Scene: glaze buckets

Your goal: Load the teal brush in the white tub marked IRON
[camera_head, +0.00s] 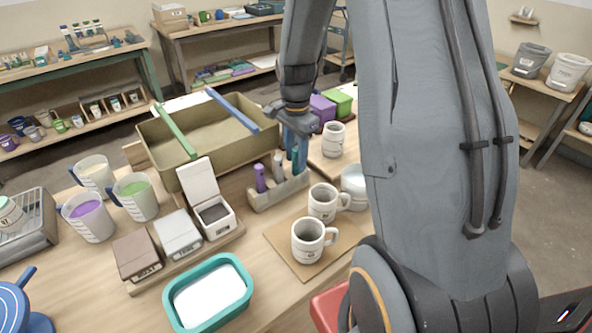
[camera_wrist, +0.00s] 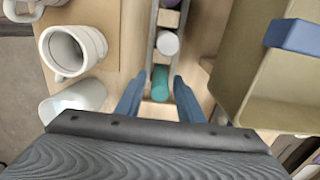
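The teal brush (camera_wrist: 160,84) stands in a slot at the end of a grey brush rack (camera_head: 262,200). My gripper (camera_wrist: 158,98) is above it with its two blue fingers apart, one on each side of the brush, and clear gaps show. In the head view my gripper (camera_head: 296,148) is low at the rack's right end and partly covers the brush. A white tub (camera_head: 219,221) with its lid raised and dark contents stands left of the rack. A white closed tub (camera_head: 178,236) and a brown closed tub (camera_head: 136,254) stand beside it. I cannot read their labels.
A large olive basin (camera_head: 165,155) with a green and a blue bar across it lies behind the rack. Mugs (camera_head: 308,240) stand to the right. Jugs of coloured glaze (camera_head: 89,218) stand left. A teal-rimmed tray (camera_head: 208,296) is in front.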

